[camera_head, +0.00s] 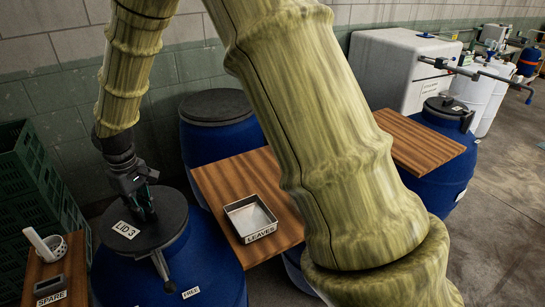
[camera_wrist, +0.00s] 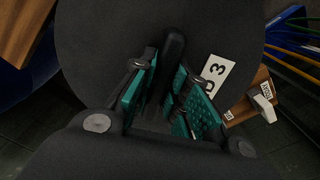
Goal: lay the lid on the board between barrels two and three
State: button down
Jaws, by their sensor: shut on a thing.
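A round dark lid (camera_head: 170,222) with a white "LID 3" label is over the front left blue barrel (camera_head: 205,262); I cannot tell whether it touches the rim. My gripper (camera_head: 147,208) comes down onto the lid from above. In the wrist view my gripper (camera_wrist: 165,78) has its teal pads shut on the black bar handle (camera_wrist: 173,55) of the lid (camera_wrist: 215,35).
A metal tray (camera_head: 236,207) labelled "LEAVES" sits on the board's near left part. Another lidded blue barrel (camera_head: 195,140) stands behind. A small "SPARE" shelf (camera_head: 75,270) and green crates (camera_head: 25,190) are at the left. The board's far left part looks clear.

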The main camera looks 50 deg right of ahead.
aim_at(261, 171)
jog(key=k, duration=0.15)
jog(key=z, duration=2.5)
jog(key=i, duration=1.6)
jog(key=u, duration=2.5)
